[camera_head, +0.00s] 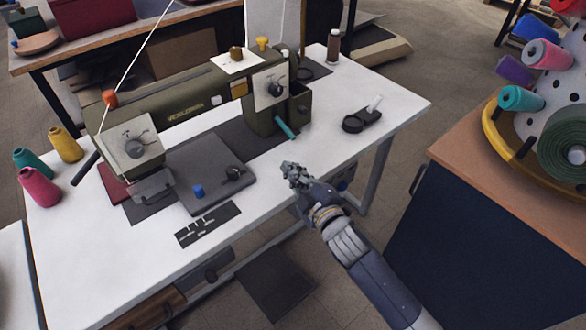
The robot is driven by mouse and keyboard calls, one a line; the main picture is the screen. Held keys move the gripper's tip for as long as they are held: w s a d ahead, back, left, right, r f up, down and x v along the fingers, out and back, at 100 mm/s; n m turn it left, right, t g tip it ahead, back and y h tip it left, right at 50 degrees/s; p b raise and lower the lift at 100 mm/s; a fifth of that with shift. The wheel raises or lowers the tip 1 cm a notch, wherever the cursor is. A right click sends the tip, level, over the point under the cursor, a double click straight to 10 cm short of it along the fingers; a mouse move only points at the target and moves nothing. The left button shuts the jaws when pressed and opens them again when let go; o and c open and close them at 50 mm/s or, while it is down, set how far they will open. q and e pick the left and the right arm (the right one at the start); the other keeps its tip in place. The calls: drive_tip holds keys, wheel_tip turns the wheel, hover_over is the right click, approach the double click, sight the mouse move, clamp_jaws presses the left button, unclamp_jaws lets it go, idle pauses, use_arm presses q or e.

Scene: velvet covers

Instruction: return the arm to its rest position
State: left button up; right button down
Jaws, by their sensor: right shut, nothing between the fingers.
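My right arm (362,262) comes in from the bottom right. Its gripper (290,168) is shut and empty, over the front right part of the white table (95,268). A green sewing machine (185,108) stands on the table to the left of the gripper, apart from it. A grey plate (205,172) with a small blue piece (198,191) on it lies between the machine's two heads. My left gripper is not in view.
Pink (38,187), teal (34,163) and yellow (65,144) spools stand at the table's left. A small black holder (360,119) lies right of the machine. A dark cabinet (490,235) with a spool stand (498,140) is at the right.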

drive_tip(key=shift+d, duration=0.1)
drive_tip(key=s+d+f+m+g+h, duration=0.6)
drive_tip(key=s+d+f+m, duration=0.3)
drive_tip(key=s+d, duration=0.3)
drive_tip(key=s+d+f+m+g, duration=0.1)
drive_tip(key=s+d+m+g, duration=0.2)
drive_tip(key=s, duration=0.7)
drive_tip(key=s+d+f+m+g, duration=0.2)
drive_tip(key=s+g, duration=0.1)
drive_tip(key=s, duration=0.7)
wheel_tip(320, 180, down, 25)
drive_tip(key=s+g, duration=0.1)
drive_tip(key=g, duration=0.1)
drive_tip(key=s+d+f+h+p, duration=0.1)
drive_tip(key=s+d+f, duration=0.2)
drive_tip(key=s+f, duration=1.2)
drive_tip(key=shift+s+f+g, duration=0.25)
drive_tip(key=shift+s+g, duration=0.15)
drive_tip(key=shift+s, duration=0.55)
